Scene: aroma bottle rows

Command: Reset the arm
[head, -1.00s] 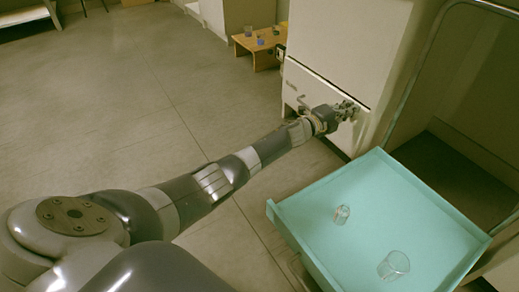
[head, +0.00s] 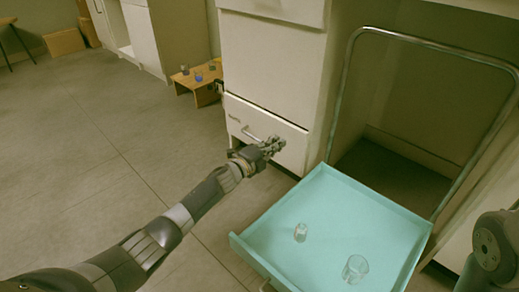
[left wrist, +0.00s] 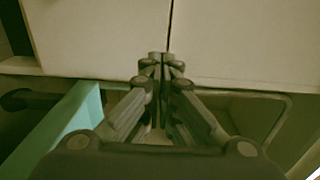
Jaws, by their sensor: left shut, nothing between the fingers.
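My left gripper (head: 279,144) reaches out at the middle of the head view, in front of the lower white cabinet drawer (head: 262,130). Its fingers are together with nothing between them. In the left wrist view the closed fingers (left wrist: 161,60) point toward pale cabinet fronts; I cannot tell whether they touch. A link of my right arm shows at the right edge of the head view, but its gripper is out of view.
An open teal drawer (head: 345,205) juts out below my left gripper, holding a small clear glass (head: 300,232) and a larger one (head: 356,268). A low wooden stand (head: 195,79) with small bottles is at the back.

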